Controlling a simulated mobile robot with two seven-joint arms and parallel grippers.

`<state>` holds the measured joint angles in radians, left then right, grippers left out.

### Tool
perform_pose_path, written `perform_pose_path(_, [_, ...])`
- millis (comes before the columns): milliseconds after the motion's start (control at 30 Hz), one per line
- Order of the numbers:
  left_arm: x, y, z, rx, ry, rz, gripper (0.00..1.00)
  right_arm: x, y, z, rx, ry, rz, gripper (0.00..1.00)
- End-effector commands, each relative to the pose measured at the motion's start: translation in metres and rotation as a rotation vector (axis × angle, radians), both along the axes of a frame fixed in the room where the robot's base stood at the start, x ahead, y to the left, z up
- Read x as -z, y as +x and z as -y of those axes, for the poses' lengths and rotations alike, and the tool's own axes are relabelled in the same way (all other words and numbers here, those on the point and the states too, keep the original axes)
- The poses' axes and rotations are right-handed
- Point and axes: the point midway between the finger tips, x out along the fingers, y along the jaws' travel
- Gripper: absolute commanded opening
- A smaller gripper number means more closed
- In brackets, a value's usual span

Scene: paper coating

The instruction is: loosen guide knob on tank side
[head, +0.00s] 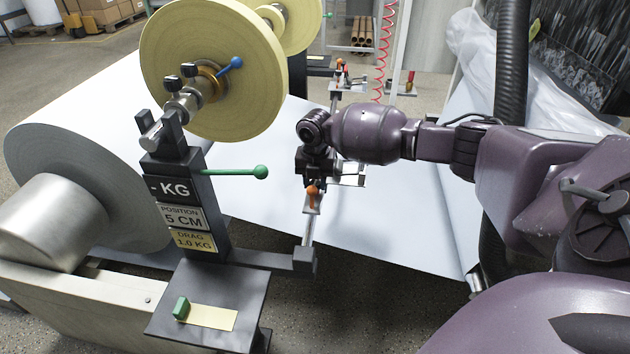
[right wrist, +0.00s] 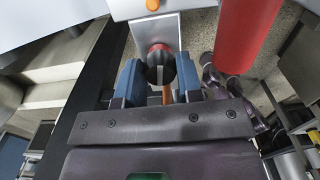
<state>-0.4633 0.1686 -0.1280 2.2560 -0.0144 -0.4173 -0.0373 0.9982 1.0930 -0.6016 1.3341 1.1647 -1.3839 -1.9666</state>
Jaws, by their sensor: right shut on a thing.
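My right gripper (right wrist: 160,76) is shut on a dark round knob with a red collar (right wrist: 158,50). Its two blue-padded fingers stand on either side of the knob in the right wrist view. In the head view my right arm comes in from the right and its dark gripper (head: 318,164) sits low over the paper, at the rail beside the tank, hiding the held knob. An orange knob (head: 312,195) shows just below the gripper on the rail. My left gripper is not in view.
A stand with a weight sign (head: 172,188) and a green-knobbed lever (head: 258,171) is left of my gripper. A yellow roll (head: 215,105) stands above it. White paper (head: 240,195) runs beneath. A red cylinder (right wrist: 246,35) is close on the right in the wrist view.

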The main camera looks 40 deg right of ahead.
Motion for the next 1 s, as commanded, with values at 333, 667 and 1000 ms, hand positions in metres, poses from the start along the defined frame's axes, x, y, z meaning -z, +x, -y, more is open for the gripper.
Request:
perform_pose_path(333, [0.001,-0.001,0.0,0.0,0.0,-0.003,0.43,0.001,0.0,0.0,-0.003,0.001,-0.002,0.1])
perform_pose_path(667, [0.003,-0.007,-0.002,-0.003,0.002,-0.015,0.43,0.001,0.0,0.0,-0.002,0.0,-0.001,0.44])
perform_pose_path(1000, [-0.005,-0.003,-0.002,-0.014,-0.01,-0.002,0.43,-0.036,0.001,0.0,-0.003,0.0,0.008,0.44])
